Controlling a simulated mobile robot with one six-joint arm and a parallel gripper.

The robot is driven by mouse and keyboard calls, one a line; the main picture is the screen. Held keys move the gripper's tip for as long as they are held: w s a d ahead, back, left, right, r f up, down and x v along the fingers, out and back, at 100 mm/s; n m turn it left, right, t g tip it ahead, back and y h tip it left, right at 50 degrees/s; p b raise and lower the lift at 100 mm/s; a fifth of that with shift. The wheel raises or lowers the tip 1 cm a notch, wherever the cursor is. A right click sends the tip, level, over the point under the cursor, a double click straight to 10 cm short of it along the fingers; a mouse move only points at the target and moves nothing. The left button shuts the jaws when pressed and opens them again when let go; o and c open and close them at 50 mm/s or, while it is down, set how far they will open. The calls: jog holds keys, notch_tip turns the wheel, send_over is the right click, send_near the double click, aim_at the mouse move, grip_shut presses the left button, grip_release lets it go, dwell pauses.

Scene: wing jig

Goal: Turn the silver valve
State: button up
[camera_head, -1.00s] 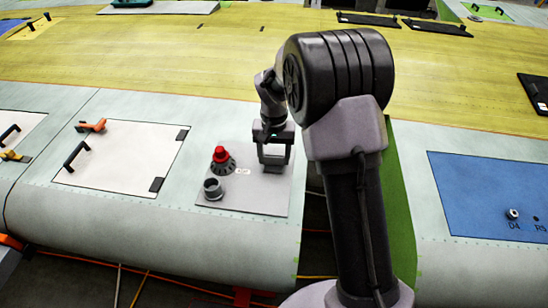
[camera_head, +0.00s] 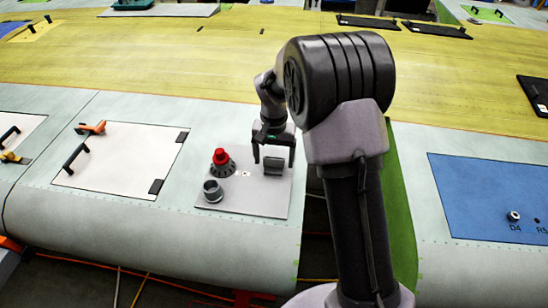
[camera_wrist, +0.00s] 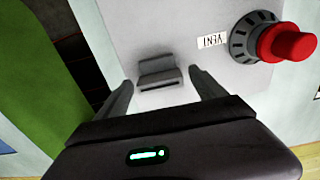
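A grey panel (camera_head: 235,205) carries a silver-grey block-like fitting (camera_head: 272,168), a red knob on a dark ribbed base (camera_head: 221,158) and a short dark-grey round fitting (camera_head: 212,191). I cannot tell for sure which is the silver valve; the silver-grey block is the most silver-looking. My gripper (camera_head: 274,158) is open over that block, one finger to each side. In the wrist view the block (camera_wrist: 158,73) shows between and slightly beyond the open fingers, with gaps on both sides.
A white hatch (camera_head: 120,165) with black and orange handles lies left of the panel. A blue panel (camera_head: 490,200) lies to the right. An open gap and a green edge (camera_head: 398,190) run just right of the panel.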

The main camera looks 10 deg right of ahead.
aim_at(274, 158)
notch_tip(274, 158, up, 17)
jog(key=p, duration=0.3)
jog(key=shift+r, duration=0.2)
